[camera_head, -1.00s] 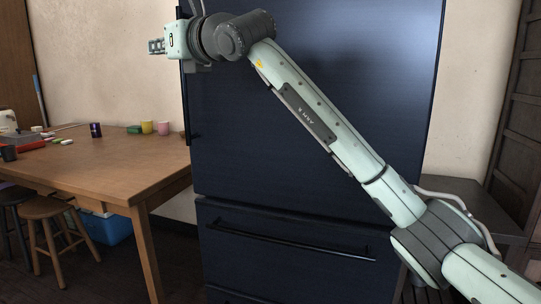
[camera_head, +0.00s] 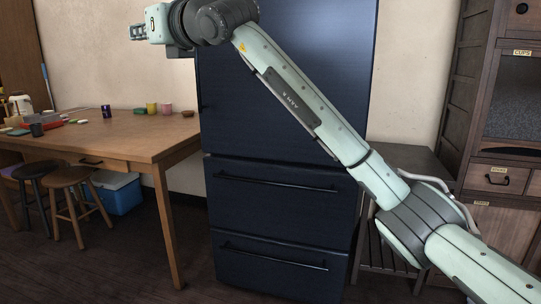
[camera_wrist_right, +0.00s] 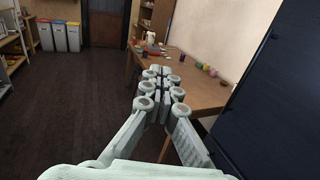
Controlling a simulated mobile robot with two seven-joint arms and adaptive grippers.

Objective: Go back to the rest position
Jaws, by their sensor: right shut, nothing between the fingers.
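My right arm reaches from the lower right to the upper left in the head view, across the front of a dark blue fridge (camera_head: 275,215). My right gripper (camera_head: 137,33) is at the upper left end of the arm, high in the air and left of the fridge's upper part. It is shut and empty. In the right wrist view the fingers of the right gripper (camera_wrist_right: 158,72) lie close together, pointing towards the wooden table. The fridge door also shows at the right of that view (camera_wrist_right: 275,110). My left gripper does not show.
A wooden table (camera_head: 130,140) with cups and small things stands at the left, with stools (camera_head: 72,180) and a blue box (camera_head: 118,195) by it. A dark side table (camera_head: 405,165) and a wooden cabinet (camera_head: 505,140) are at the right. Open floor (camera_wrist_right: 75,100) shows in the wrist view.

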